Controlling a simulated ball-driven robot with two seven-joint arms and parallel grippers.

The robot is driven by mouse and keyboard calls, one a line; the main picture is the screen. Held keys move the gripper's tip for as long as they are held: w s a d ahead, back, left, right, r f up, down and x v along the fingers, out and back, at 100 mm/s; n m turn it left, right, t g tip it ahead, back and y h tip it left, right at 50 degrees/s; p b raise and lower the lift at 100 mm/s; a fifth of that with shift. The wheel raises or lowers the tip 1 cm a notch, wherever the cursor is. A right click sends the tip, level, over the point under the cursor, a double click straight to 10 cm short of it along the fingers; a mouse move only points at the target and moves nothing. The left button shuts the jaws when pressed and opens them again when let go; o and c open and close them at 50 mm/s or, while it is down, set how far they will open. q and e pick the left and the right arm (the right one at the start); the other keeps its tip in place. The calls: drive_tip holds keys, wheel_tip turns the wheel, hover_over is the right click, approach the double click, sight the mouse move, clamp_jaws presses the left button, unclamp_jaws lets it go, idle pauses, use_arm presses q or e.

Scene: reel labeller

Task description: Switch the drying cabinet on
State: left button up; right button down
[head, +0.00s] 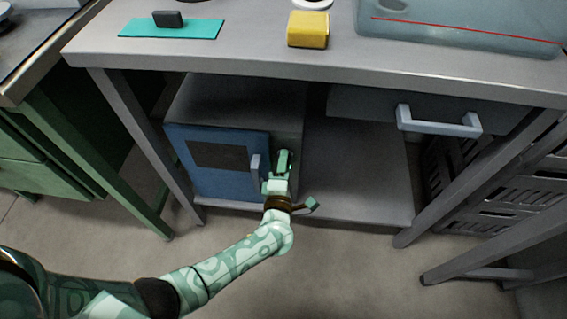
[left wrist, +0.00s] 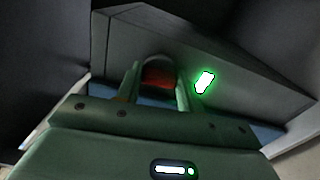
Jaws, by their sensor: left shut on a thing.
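The drying cabinet (head: 215,181) stands on the shelf under the bench, with a blue door, a dark window and a pale upright handle (head: 255,168). Its grey body (left wrist: 230,58) fills much of the left wrist view. My left gripper (head: 284,160) is at the cabinet's front, just right of the door handle. In the left wrist view its fingers are closed around a dark red switch (left wrist: 158,77). A lit green lamp (left wrist: 204,82) glows on the cabinet beside the fingers. The switch is hidden by the gripper in the head view. My right gripper is out of view.
On the bench top (head: 250,48) are a teal mat (head: 190,29) with a dark block, a yellow block (head: 308,30) and a clear bluish box (head: 460,25). A drawer handle (head: 438,122) juts out at right. The shelf (head: 350,170) right of the cabinet is bare.

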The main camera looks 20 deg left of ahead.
use_arm(q)
drive_tip(key=shift+d+f+m, duration=0.1)
drive_tip(key=shift+f+m, duration=0.05)
drive_tip(key=shift+m, duration=0.65)
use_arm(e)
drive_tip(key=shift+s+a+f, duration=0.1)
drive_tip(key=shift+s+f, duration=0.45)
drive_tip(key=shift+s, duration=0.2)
use_arm(q)
drive_tip(key=shift+s, duration=0.1)
drive_tip(key=o, duration=0.7)
drive_tip(key=p+v, duration=0.4)
drive_tip(key=v, duration=1.2)
drive_tip(key=shift+s+p, duration=0.1)
drive_tip(key=shift+p, duration=0.25)
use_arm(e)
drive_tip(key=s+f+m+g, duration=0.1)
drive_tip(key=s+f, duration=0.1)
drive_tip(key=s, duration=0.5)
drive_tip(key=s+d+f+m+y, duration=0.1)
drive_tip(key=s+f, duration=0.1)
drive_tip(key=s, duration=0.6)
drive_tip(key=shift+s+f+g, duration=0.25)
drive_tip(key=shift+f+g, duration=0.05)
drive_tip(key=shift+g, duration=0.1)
